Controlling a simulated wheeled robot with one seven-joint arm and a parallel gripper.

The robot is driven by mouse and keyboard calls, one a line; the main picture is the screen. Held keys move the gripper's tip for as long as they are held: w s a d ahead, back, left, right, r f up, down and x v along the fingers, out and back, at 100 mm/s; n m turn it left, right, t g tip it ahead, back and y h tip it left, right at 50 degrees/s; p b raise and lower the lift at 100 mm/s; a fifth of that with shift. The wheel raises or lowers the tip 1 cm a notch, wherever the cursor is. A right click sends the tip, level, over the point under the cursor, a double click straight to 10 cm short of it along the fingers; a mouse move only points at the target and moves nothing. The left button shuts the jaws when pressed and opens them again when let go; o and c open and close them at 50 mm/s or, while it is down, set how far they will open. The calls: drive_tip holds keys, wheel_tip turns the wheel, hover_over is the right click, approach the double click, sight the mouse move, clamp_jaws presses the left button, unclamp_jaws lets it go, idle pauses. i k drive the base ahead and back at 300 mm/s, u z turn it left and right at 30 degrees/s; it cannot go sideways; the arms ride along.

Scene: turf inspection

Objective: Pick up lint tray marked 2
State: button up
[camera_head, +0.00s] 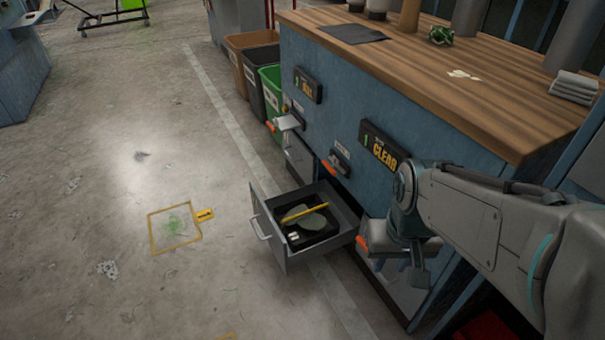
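An open grey drawer (266,223) sticks out from the blue cabinet at lower centre. In it lies a black tray (321,234) with a grey-green pad (308,221) and a yellow stick across it. I cannot read a 2 on anything with certainty. A dark sign (308,85) on the cabinet's far part is too small to read surely; a light grey piece (290,122) juts out below it. A nearer sign (379,145) shows a 1 and large yellow letters. My gripper (418,275) hangs right of the drawer, apart from the tray; its fingers are unclear.
The wooden worktop (440,60) holds a dark mat, a green object and folded grey cloths (574,87). Brown, dark and green bins (270,85) stand beyond the cabinet. A yellow square frame (174,228) with green bits lies on the floor. The floor at left is mostly clear.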

sight(305, 222)
drive_tip(key=k, duration=0.45)
drive_tip(key=u, duration=1.8)
drive_tip(key=i, duration=1.65)
drive_tip(key=z, duration=2.15)
drive_tip(key=i, duration=0.5)
drive_tip(key=u, duration=0.05)
